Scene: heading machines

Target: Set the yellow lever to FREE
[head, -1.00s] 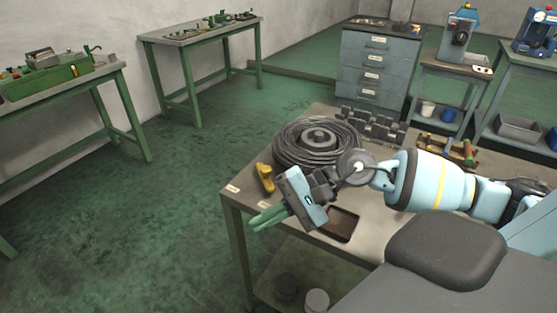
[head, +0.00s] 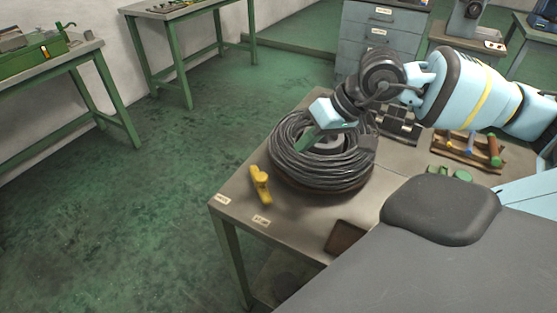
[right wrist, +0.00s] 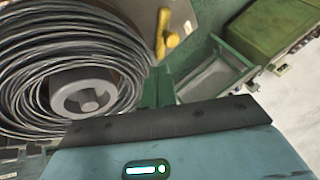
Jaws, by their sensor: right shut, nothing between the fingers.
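The yellow lever (head: 261,185) stands near the left edge of the steel table (head: 300,220), left of a coil of dark wire (head: 322,165). It also shows at the top of the right wrist view (right wrist: 166,34). Two small white labels (head: 224,199) lie on the table edge near the lever; their words are too small to read. My right gripper (head: 309,140) is shut and empty, over the coil, up and to the right of the lever and apart from it. My left gripper is out of view.
The coil is a bulky obstacle right beside the lever. A dark shallow tray (head: 346,238) lies at the table's front. A wooden rack with coloured handles (head: 470,148) stands at right. The floor left of the table is clear.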

